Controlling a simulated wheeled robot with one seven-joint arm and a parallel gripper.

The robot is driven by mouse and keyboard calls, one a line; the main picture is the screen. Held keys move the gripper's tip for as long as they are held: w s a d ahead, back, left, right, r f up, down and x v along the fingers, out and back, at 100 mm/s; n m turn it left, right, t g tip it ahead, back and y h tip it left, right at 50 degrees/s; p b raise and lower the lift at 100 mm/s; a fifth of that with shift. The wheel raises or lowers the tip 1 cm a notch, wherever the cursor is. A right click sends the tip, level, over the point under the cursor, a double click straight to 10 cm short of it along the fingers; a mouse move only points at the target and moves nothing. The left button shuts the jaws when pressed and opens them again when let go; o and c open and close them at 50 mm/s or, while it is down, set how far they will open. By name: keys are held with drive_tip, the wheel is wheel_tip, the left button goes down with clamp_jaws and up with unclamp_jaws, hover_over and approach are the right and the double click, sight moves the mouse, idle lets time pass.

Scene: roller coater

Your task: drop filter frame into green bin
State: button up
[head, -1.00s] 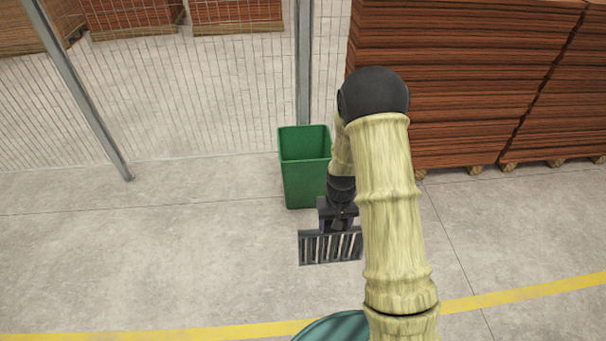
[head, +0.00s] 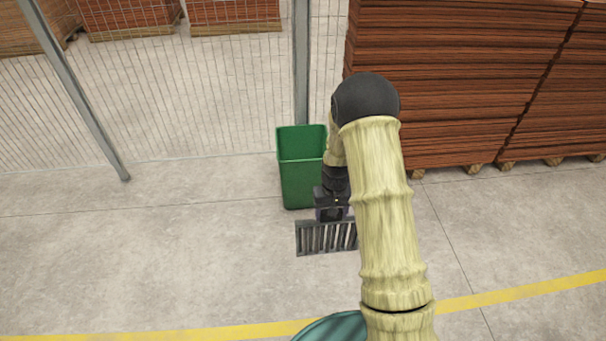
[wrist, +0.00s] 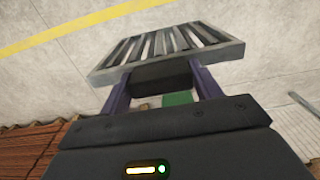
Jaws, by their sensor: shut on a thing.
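The filter frame is a dark grey slatted rectangle (head: 326,238), held in front of the green bin in the head view. It also shows across the top of the wrist view (wrist: 168,49). My gripper (head: 333,217) is shut on the frame's edge; its two fingers (wrist: 160,80) reach the frame in the wrist view. The green bin (head: 301,180) stands open-topped on the floor, its right side partly hidden by my arm. A small green patch, likely the bin (wrist: 178,98), shows between the fingers. The frame is outside the bin, nearer the camera than it.
A wire mesh fence (head: 200,90) with a post (head: 301,60) stands behind the bin. Stacked reddish-brown boards (head: 460,80) on pallets fill the back right. The concrete floor (head: 150,260) to the left is clear, with a yellow line (head: 200,332) in front.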

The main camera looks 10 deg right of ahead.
sight(332, 234)
drive_tip(key=f, duration=0.3)
drive_tip(key=s+f, duration=0.1)
drive_tip(key=f, duration=0.1)
drive_tip(key=s+f, duration=0.1)
drive_tip(key=f, duration=0.2)
drive_tip(key=shift+s+d+f, duration=0.2)
drive_tip(key=shift+f, duration=0.1)
drive_tip(key=s+f, duration=0.6)
drive_tip(key=f, duration=0.5)
drive_tip(key=shift+f+p, duration=0.15)
drive_tip(key=shift+p, duration=0.15)
drive_tip(key=shift+w+a, duration=0.1)
drive_tip(key=shift+a, duration=0.05)
